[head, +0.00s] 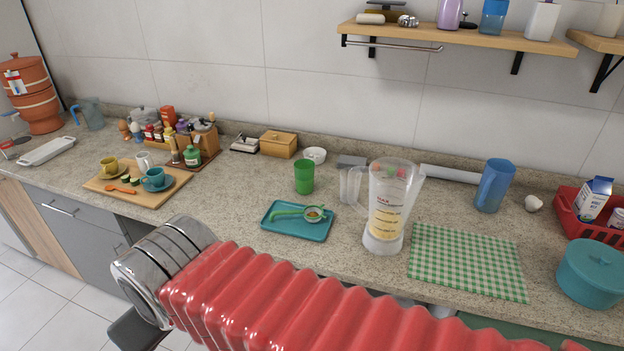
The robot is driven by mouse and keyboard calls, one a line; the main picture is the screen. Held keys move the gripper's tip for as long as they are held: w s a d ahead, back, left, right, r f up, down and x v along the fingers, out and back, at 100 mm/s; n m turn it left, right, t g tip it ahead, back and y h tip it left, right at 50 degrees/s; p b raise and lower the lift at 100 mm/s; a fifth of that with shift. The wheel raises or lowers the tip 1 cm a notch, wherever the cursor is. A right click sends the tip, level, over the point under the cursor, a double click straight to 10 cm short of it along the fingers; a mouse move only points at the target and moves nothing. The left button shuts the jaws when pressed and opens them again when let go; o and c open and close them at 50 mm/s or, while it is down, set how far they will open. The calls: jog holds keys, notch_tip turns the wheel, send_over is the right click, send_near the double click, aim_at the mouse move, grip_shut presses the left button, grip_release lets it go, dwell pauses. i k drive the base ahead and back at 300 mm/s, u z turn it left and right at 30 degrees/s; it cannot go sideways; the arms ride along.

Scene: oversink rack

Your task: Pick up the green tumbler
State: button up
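The green tumbler (304,177) stands upright on the speckled stone counter (235,215), near the middle of the head view. It is behind a teal tray (290,232) and in full view. My red ribbed arm and its metal joint cross the bottom of the view, in front of the counter. I cannot make out my gripper's fingers. Nothing touches the tumbler.
A white bowl (315,155) and wooden box (278,144) are behind the tumbler. Counter left of it is clear.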

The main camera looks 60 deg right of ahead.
aim_at(305, 177)
jog(key=i, duration=1)
